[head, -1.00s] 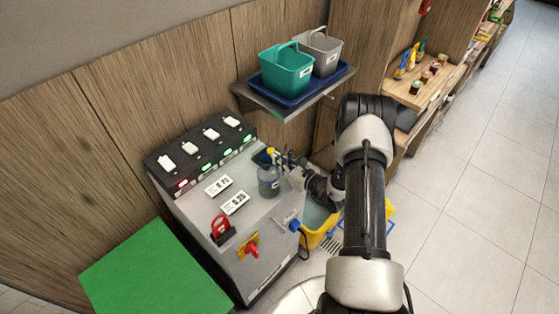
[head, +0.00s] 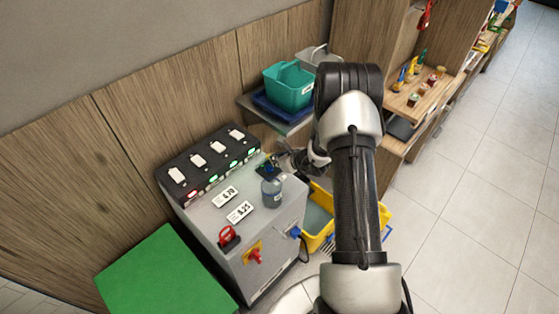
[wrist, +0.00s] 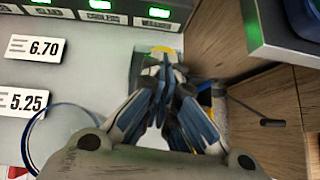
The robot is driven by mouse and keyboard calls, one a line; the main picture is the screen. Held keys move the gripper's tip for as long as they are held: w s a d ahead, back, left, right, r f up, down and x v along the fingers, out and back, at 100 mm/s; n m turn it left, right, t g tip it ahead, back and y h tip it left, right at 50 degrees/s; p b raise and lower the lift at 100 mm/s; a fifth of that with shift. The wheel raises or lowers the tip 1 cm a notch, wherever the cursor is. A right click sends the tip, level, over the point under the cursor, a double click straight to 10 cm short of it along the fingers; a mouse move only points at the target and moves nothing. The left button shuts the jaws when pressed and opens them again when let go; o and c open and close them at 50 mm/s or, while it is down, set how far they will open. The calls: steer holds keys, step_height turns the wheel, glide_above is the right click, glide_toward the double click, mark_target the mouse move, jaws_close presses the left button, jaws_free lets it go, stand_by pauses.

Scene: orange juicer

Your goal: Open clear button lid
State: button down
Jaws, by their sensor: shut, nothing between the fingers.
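The clear lid (wrist: 140,68) shows in the wrist view as a see-through cover near the right end of the machine's top. A yellow part (wrist: 165,50) shows there, just beyond my fingertips. My gripper (wrist: 168,72) is shut and empty, with its fingertips overlapping the lid area in the picture. Whether they touch the lid, and whether it is raised, I cannot tell. In the head view my gripper (head: 273,164) is small, over the dark patch at the machine's right end. The lid is not clear there.
A clear bottle (head: 271,191) stands on the grey machine (head: 206,215) close to my gripper. A shelf edge (wrist: 252,25) is at the upper right of the wrist view. A red knob (head: 256,256) is at the machine's front. A yellow bin (head: 322,192) is to the right.

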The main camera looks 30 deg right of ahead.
mark_target(271, 162)
steer(key=shift+w+a+r+g+h+p, duration=0.3)
steer(key=shift+w+r+g+p, duration=0.35)
steer(key=shift+w+r+g, duration=0.3)
steer(key=shift+w+a+r, duration=0.1)
steer(key=shift+w+a, duration=0.05)
steer(key=shift+w, duration=0.05)
steer(key=shift+w+a+r, duration=0.2)
steer(key=shift+w+r, duration=0.05)
steer(key=shift+w, duration=0.25)
steer(key=shift+r+p, duration=0.15)
steer(key=shift+p, duration=0.15)
stand_by(1.0)
